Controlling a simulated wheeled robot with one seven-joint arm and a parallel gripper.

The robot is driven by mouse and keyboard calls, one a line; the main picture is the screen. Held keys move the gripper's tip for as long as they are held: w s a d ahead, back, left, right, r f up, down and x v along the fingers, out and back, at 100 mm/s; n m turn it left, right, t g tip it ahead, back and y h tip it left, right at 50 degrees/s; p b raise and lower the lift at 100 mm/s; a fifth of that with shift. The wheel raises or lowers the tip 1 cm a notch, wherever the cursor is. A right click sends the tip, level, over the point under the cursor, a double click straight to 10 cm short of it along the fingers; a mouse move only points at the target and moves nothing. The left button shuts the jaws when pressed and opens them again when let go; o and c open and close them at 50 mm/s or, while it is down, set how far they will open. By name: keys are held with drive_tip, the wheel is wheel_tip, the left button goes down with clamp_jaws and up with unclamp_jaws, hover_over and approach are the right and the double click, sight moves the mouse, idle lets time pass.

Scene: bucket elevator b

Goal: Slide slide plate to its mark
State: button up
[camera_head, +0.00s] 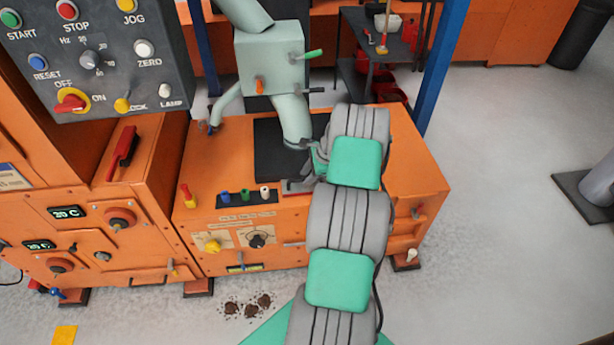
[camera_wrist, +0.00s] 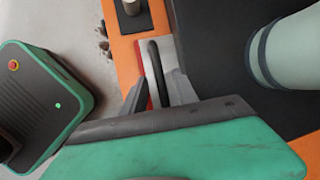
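In the wrist view a pale metal plate (camera_wrist: 167,52), which looks like the slide plate, lies flat on the orange machine top. It carries a black loop handle (camera_wrist: 153,62). A thin red strip (camera_wrist: 142,62), possibly the mark, runs along the plate's left edge. My gripper (camera_wrist: 158,88) has its two fingers apart, one on each side of the handle's near end. I cannot tell whether they touch the handle.
A black square pad (camera_head: 272,135) lies behind the gripper, under the grey-green spout (camera_head: 292,118). Coloured knobs (camera_head: 244,194) line the front edge to the left. A control panel (camera_head: 95,55) hangs at upper left.

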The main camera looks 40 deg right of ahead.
clamp_jaws()
idle(1.3)
